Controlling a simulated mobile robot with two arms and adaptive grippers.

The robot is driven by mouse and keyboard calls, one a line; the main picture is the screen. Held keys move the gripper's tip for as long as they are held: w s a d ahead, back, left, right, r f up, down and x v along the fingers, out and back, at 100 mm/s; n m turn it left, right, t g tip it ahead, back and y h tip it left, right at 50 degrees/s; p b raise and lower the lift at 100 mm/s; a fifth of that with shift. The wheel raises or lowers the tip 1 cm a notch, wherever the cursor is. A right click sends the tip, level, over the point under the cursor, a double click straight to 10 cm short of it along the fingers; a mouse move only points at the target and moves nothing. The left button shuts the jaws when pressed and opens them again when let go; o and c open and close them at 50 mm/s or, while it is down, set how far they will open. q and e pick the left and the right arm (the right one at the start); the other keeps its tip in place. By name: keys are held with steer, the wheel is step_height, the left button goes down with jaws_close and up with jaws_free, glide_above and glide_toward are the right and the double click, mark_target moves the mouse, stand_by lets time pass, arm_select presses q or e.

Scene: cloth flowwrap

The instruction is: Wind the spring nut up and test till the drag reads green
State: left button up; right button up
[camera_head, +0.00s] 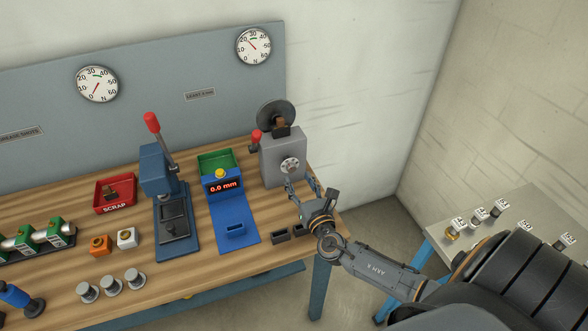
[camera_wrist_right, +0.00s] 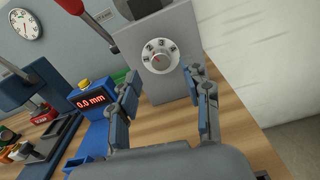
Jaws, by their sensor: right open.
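The grey metal test box (camera_head: 284,157) stands at the bench's right end. The wrist view shows a finger on each side, apart from the knob. My left gripper is not in view.
A red-tipped lever (camera_head: 256,137) and dark wheel (camera_head: 276,115) are on the test box. A blue display fixture (camera_head: 223,187) reads 0.0 mm. A blue press (camera_head: 163,190), red scrap bin (camera_head: 116,193) and second gauge (camera_head: 97,84) are farther left. Dark blocks (camera_head: 280,237) lie near the front edge.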

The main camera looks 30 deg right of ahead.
mark_target(292, 168)
steer(key=shift+x, duration=2.25)
steer(key=shift+c, duration=0.2)
jaws_close()
